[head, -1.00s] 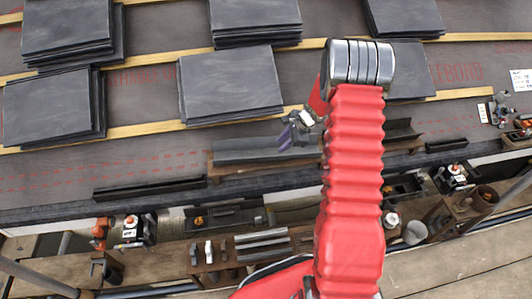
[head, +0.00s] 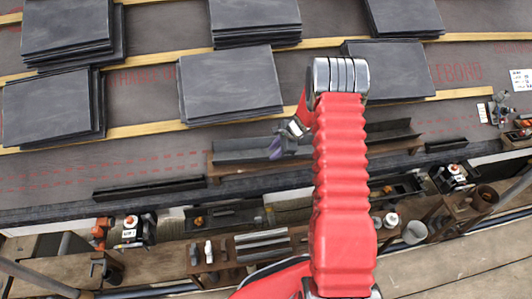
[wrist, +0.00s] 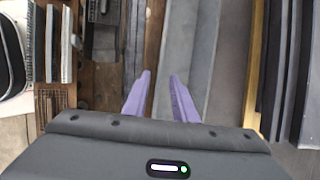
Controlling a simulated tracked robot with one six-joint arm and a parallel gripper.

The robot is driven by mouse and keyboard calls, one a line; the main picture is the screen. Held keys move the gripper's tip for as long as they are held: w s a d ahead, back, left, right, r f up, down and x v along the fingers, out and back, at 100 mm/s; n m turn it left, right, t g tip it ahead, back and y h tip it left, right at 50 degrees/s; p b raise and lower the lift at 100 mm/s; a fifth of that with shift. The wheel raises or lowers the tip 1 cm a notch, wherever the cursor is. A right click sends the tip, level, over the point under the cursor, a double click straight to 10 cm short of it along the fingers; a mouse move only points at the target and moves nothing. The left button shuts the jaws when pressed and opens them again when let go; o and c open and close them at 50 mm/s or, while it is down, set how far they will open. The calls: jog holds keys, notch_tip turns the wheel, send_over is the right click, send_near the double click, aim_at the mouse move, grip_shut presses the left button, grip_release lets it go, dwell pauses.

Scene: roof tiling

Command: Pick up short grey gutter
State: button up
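A grey gutter (head: 240,150), a channel-shaped length, lies on a brown wooden rack (head: 228,171) along the roof's lower edge in the head view. Its right end is hidden behind my gripper and arm. My gripper (head: 276,150), with purple fingers, is over the right part of this gutter. In the wrist view my gripper (wrist: 159,76) is open with nothing between the fingers. The grey gutter (wrist: 202,50) runs lengthwise there, mostly right of the fingertips. I cannot tell how high the fingers are above it.
A darker gutter piece (head: 392,131) lies on the rack right of my arm. Black gutter lengths (head: 150,187) lie along the eave. Slate stacks (head: 230,84) rest on battens upslope. Below, a bench carries grey strips (head: 262,243) and tools.

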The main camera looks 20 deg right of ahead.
aim_at(267, 157)
jog(key=shift+w+a+f, duration=0.2)
jog(key=shift+f, duration=0.35)
jog(key=shift+x, duration=2.6)
jog(key=shift+w, duration=0.15)
grip_shut()
jog(key=shift+r, duration=0.1)
